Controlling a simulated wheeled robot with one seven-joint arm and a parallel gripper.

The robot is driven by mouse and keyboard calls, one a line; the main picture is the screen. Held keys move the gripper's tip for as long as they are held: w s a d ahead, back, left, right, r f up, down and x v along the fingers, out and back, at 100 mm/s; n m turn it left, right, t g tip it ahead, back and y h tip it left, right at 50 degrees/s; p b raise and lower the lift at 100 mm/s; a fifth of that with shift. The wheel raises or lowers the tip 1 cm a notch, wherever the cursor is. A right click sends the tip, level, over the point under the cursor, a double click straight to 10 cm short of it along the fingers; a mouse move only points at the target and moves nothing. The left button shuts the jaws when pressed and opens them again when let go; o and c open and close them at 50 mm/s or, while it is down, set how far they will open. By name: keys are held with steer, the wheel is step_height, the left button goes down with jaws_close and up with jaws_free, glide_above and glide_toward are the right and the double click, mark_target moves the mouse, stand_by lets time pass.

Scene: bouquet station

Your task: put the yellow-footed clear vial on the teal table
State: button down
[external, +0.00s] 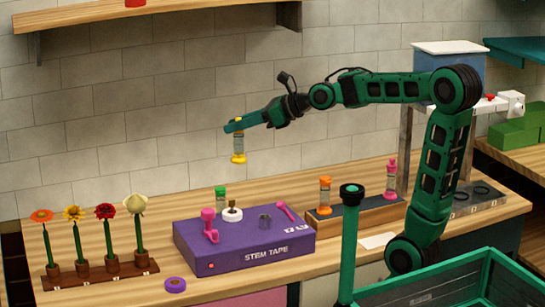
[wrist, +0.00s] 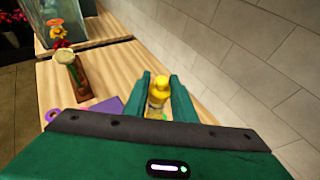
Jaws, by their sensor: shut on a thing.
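The yellow-footed clear vial (external: 238,146) hangs upright from my gripper (external: 236,126), high above the wooden bench and in front of the tiled wall. It has a yellow cap end and a yellow foot with a clear middle. In the wrist view, the vial's yellow end (wrist: 158,93) sits between the two green fingers of my gripper (wrist: 164,98), which are shut on it. A flat teal surface (external: 520,49) shows at the far upper right in the external view; I cannot tell whether it is the teal table.
A purple stem tape box (external: 245,245) stands on the wooden bench (external: 110,290) below the gripper. A flower rack (external: 130,272) is at left. A green crate (external: 450,285) is in front.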

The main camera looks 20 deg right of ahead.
steer(key=s+a+n+g+y, duration=0.1)
steer(key=s+a+n+g, duration=0.1)
steer(key=a, duration=1.7)
steer(key=s+a+r+n+g+y, duration=0.1)
steer(key=s+a, duration=0.7)
steer(key=a, duration=0.4)
steer(key=s+a+r+n+g, duration=0.1)
steer(key=s+a+g, duration=0.1)
steer(key=s+a, duration=0.8)
steer(key=s+a+f+n+g, duration=0.3)
steer(key=s+a+f+n, duration=0.15)
steer(key=s+f, duration=0.8)
steer(key=w+f, duration=1)
steer(key=w, duration=0.1)
steer(key=shift+m+y, duration=0.3)
steer(key=shift+m, duration=0.15)
steer(key=shift+f, duration=0.15)
steer(key=c, duration=1.5)
jaws_free()
steer(key=shift+f, duration=0.1)
steer(key=shift+o, duration=0.2)
